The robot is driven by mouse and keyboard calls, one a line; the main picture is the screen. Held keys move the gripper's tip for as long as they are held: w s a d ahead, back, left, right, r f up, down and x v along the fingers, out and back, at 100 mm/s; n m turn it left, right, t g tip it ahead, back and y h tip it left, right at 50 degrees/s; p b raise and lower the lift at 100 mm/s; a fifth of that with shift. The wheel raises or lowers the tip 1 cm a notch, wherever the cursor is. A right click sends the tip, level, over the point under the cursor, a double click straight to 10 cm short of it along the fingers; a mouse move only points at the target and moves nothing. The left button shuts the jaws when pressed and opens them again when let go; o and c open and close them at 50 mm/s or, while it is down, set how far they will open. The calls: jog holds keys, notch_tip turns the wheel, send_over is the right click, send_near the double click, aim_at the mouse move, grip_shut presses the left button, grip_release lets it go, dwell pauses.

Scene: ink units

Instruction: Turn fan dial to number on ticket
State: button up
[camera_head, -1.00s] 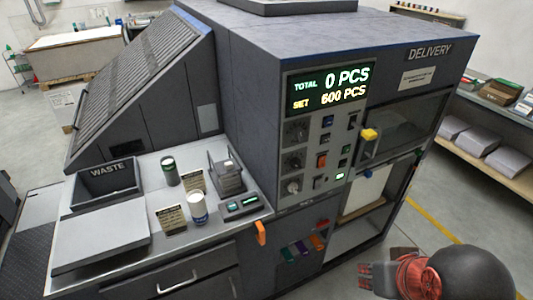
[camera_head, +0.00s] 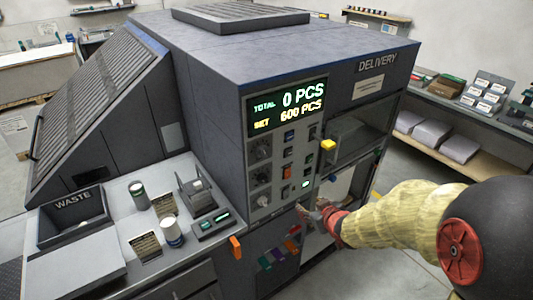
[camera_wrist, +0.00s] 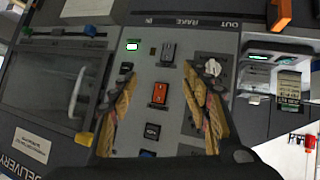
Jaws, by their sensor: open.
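Three round dials stand in a column on the grey control panel: a top dial (camera_head: 263,149), a middle dial (camera_head: 262,176) and a pale-faced lowest dial (camera_head: 263,200). I cannot read which is the fan dial. In the wrist view, a pale dial (camera_wrist: 212,68) is close to the right finger. My gripper (camera_head: 307,213) is open and empty, in front of the panel's lower right. In the wrist view my gripper (camera_wrist: 160,72) has its fingers spread on either side of the switch column. Printed cards (camera_head: 146,245) lie on the counter; their text is too small to read.
An orange rocker switch (camera_wrist: 159,93) is between the fingers. A yellow handle (camera_head: 327,145) juts from the delivery door. An orange tab (camera_head: 236,247) sticks out at the counter edge.

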jog(key=w+a+r+n+t+y, duration=0.2)
jog(key=w+a+r+t+y, duration=0.1)
jog(key=a+r, duration=0.2)
jog(key=n+t+y, duration=0.2)
jog(key=y, duration=0.2)
send_near(265, 155)
jog(key=w, duration=0.2)
jog(key=x, duration=0.7)
jog(key=shift+w+a, duration=0.1)
jog(key=shift+a, duration=0.4)
jog(key=shift+c, duration=1.3)
jog(key=c, duration=0.9)
